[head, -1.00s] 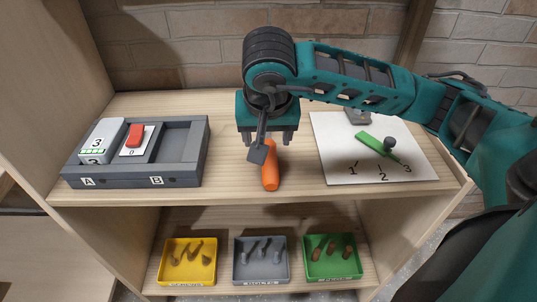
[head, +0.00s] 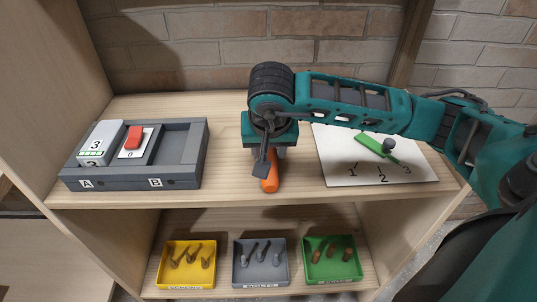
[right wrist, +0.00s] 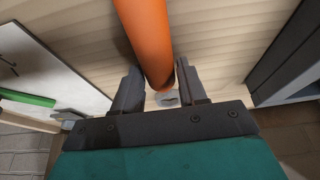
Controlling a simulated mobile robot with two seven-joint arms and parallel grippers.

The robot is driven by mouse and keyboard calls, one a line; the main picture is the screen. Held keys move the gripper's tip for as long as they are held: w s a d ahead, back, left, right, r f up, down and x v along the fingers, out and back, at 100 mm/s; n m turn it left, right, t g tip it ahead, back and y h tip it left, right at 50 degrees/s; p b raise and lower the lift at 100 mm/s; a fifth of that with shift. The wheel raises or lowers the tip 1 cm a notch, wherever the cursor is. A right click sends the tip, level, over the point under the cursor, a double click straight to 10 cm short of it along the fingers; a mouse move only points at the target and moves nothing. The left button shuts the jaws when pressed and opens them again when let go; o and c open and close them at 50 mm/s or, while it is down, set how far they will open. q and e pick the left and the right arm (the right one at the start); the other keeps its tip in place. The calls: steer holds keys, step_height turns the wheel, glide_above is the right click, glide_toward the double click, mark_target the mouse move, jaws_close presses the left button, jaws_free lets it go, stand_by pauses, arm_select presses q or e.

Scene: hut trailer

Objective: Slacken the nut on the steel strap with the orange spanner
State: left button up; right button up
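An orange handle (head: 269,184) lies on the upper shelf board; the rest of this tool is hidden under my right gripper, so I cannot tell whether it is a spanner. My right gripper (head: 268,155) points down over it. In the right wrist view the orange handle (right wrist: 147,38) runs between the two fingers of my right gripper (right wrist: 160,90), with small gaps at its sides, so the gripper looks open. A small grey part shows at the handle's near end. I make out no steel strap or nut. My left gripper is out of view.
Left is a dark grey tray (head: 188,150) marked A and B, holding a white-grey block and a red-topped one. Right is a white board (head: 345,172) with a green lever (head: 372,145) and numbers. Below stand yellow (head: 187,285), grey (head: 262,281) and green (head: 333,279) trays with small parts.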

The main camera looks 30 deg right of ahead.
jaws_close()
steer(key=shift+r, duration=0.1)
stand_by(0.3)
